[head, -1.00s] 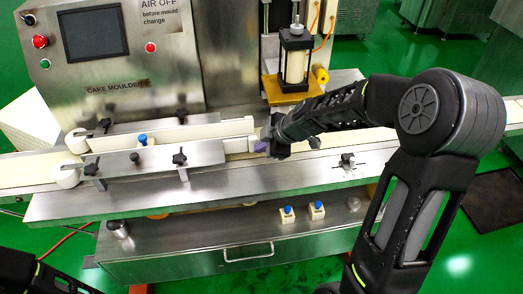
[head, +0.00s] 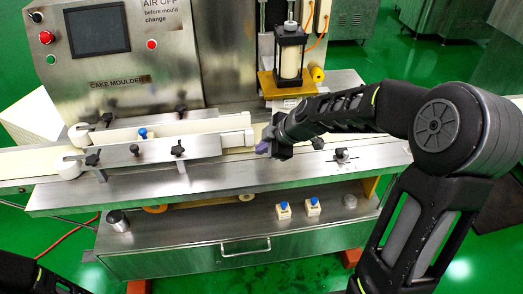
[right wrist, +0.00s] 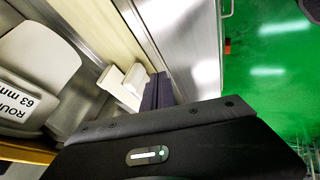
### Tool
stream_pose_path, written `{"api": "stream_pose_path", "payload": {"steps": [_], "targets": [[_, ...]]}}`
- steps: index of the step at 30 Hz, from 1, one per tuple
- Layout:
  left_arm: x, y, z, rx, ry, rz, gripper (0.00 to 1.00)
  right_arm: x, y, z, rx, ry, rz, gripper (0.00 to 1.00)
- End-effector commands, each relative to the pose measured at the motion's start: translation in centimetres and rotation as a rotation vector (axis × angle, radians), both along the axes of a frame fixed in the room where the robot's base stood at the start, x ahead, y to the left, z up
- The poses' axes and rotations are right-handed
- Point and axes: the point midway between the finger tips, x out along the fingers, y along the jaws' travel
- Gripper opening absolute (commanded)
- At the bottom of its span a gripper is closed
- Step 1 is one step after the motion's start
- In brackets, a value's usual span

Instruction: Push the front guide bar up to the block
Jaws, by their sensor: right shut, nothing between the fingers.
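The front guide bar (head: 150,151) is a metal plate with black knobs and a white strip behind it. It runs along the near side of the conveyor. A block with a blue knob (head: 143,133) stands between it and the rear guide bar (head: 135,122); I cannot tell if bar and block touch. My right gripper (head: 264,148) is shut and empty, just right of the front bar's white end. In the right wrist view its dark purple fingers (right wrist: 156,92) are close to the white bar ends (right wrist: 132,80). My left gripper is out of view.
A black-framed cylinder (head: 291,55) on a yellow plate stands behind my right gripper. Two white blocks with blue knobs (head: 283,210) sit on the lower shelf. The conveyor (head: 320,134) continues to the right.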

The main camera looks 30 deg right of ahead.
Motion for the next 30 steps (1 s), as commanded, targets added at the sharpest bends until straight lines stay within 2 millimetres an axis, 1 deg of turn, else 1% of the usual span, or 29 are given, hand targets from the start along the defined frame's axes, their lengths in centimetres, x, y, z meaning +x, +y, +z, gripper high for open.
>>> {"api": "stream_pose_path", "payload": {"steps": [6,12,18,30], "targets": [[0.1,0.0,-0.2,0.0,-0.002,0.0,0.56,-2.3,-0.8,3.1,-0.001,-0.002,0.002,0.0],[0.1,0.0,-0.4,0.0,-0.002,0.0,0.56,-4.2,-1.4,5.6,0.001,0.001,0.001,0.0],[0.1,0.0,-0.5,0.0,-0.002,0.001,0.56,-4.8,-1.6,6.4,0.0,0.005,0.003,0.0],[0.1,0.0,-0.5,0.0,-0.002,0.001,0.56,-4.8,-1.6,6.4,0.002,0.006,0.003,0.0]]}}
